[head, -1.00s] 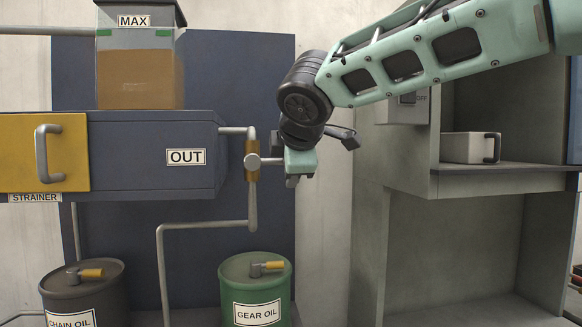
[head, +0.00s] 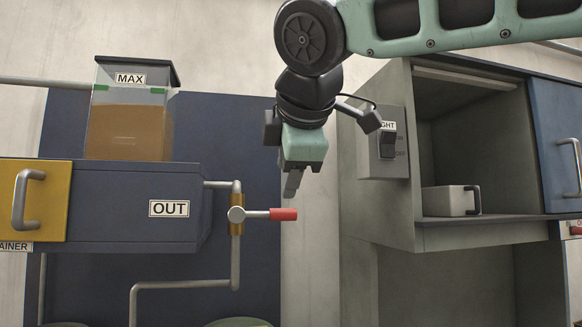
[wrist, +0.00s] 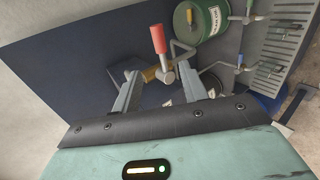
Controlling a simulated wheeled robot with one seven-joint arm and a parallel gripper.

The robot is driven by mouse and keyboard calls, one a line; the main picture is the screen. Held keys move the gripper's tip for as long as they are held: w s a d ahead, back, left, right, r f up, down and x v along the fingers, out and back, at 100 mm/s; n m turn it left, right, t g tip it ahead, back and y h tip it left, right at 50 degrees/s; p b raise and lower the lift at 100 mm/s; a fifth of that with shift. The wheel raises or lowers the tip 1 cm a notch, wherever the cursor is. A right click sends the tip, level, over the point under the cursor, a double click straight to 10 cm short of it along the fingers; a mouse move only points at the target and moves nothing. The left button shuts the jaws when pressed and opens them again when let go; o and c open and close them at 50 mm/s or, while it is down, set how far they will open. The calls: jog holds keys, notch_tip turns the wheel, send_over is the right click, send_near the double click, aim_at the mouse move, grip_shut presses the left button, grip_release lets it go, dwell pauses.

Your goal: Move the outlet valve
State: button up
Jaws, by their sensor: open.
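The outlet valve (head: 237,215) is a brass body on a grey pipe beside the "OUT" label. Its lever points right, about level, and ends in a red grip (head: 283,214). My gripper (head: 292,188) is open and empty just above and slightly right of the red grip, pointing down and apart from it in the head view. In the wrist view the red grip (wrist: 158,40) stands beyond the two open fingers (wrist: 158,78), and the brass valve body (wrist: 151,74) shows between them.
A tank marked "MAX" (head: 130,118) holds brown liquid above the blue cabinet (head: 120,200). A yellow strainer drawer (head: 50,195) is at left. A grey wall switch (head: 387,146) and open shelf unit (head: 480,235) are at right. A green drum (wrist: 205,18) shows in the wrist view.

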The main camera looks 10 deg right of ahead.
jog(key=shift+v, duration=1.35)
